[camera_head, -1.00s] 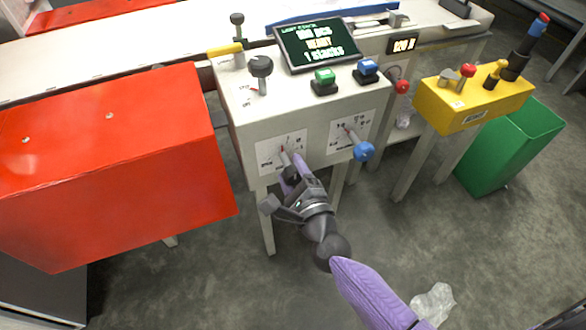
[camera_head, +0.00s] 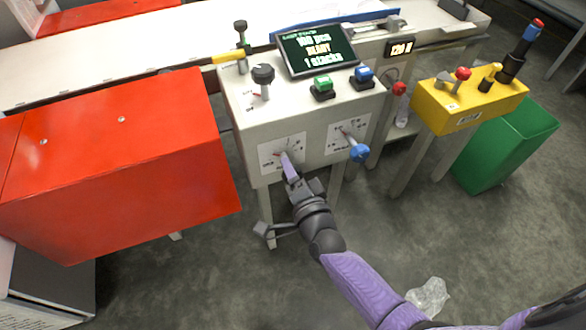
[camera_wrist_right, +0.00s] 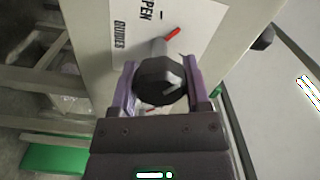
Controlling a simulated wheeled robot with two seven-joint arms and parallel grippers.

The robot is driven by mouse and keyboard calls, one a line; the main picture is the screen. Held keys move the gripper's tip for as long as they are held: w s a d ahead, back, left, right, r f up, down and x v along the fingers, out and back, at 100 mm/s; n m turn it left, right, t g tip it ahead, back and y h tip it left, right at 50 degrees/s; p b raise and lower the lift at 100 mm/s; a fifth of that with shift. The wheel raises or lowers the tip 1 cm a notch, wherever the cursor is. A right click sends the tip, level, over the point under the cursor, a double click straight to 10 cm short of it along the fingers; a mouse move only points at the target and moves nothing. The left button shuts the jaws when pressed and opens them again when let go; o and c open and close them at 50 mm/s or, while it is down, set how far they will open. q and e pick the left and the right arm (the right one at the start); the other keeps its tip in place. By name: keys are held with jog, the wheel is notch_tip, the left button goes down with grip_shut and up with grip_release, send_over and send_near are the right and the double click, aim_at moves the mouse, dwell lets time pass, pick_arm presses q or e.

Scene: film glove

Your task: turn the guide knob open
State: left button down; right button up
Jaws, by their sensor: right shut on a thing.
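The guide knob is a dark, faceted knob (camera_wrist_right: 160,80) with a red pointer, on a white label reading "GUIDES" and "OPEN" in the wrist view. My right gripper (camera_wrist_right: 163,88) has its two purple fingers on either side of the knob and is shut on it. In the head view, the right gripper (camera_head: 287,163) reaches the lower left dial label (camera_head: 296,146) on the white control box (camera_head: 240,130). The gripper hides most of the knob there; a red pointer tip shows at its left. My left gripper is not in view.
A second dial with a blue knob (camera_head: 359,153) is just right. Green (camera_head: 323,84) and blue (camera_head: 364,74) buttons, a black selector (camera_head: 263,75) and a screen (camera_head: 316,50) are on top. A red cabinet (camera_head: 120,170) stands left, a yellow box (camera_head: 470,103) right.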

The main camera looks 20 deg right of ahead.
jog(key=n, duration=0.2)
jog(key=shift+r+n+p, duration=0.1)
jog(key=shift+n+p, duration=0.3)
jog(key=n+p, duration=0.1)
jog(key=n, duration=0.3)
jog(key=shift+n, duration=0.8)
